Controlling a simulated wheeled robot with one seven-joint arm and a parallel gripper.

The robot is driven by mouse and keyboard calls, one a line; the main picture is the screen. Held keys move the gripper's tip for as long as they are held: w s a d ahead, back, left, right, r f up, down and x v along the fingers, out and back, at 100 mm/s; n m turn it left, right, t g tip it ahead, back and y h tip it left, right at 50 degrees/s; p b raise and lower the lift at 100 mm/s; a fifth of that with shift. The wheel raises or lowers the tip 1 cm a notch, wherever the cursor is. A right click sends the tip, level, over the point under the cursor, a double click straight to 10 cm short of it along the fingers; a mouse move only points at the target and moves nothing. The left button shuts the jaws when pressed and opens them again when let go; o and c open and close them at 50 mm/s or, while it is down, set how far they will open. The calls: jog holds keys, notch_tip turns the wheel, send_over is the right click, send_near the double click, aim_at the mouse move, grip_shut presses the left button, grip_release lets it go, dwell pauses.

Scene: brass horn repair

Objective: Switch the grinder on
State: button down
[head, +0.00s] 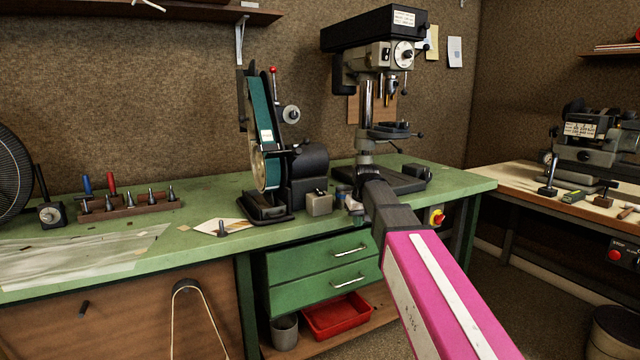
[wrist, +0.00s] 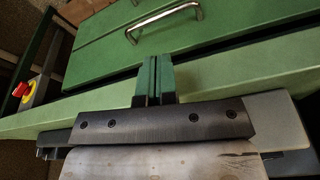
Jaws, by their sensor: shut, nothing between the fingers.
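The belt grinder (head: 264,140), with a teal belt and a dark motor, stands on the green bench in the head view. A small grey box (head: 319,205) sits at its right foot. A red knob on a yellow plate (head: 437,217) is on the bench front, right of my arm; it also shows at the left of the wrist view (wrist: 27,91). Which of these controls the grinder is not clear. My gripper (wrist: 154,62) is shut and empty, its green fingers over the bench's front edge near the drawers, apart from the red knob. My arm partly hides it in the head view.
The drill press (head: 375,100) stands behind my arm. Green drawers (head: 325,265) with metal handles are under the bench top (head: 140,262). A rack of small tools (head: 128,203) and a paper sheet lie to the left. A red tray (head: 337,316) is below.

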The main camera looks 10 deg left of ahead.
jog(key=w+a+r+n, duration=0.1)
jog(key=a+r, duration=0.2)
jog(key=r, duration=0.4)
jog(key=w+a+r, duration=0.2)
jog(key=a+r, duration=0.2)
jog(key=r, duration=0.3)
notch_tip(320, 180, up, 11)
jog(key=n+y, duration=0.1)
jog(key=n, duration=0.1)
send_over(319, 189)
jog(key=s+d, duration=0.3)
jog(key=s, duration=0.1)
jog(key=shift+s+f+t, duration=0.1)
jog(key=shift+s+t, duration=0.05)
jog(key=shift+t, duration=0.25)
jog(key=x, duration=1.4)
jog(key=shift+s+f, duration=0.1)
jog(key=shift+s, duration=0.1)
jog(key=shift+w+a+f, duration=0.1)
jog(key=shift+w+f, duration=0.05)
jog(key=shift+f, duration=0.35)
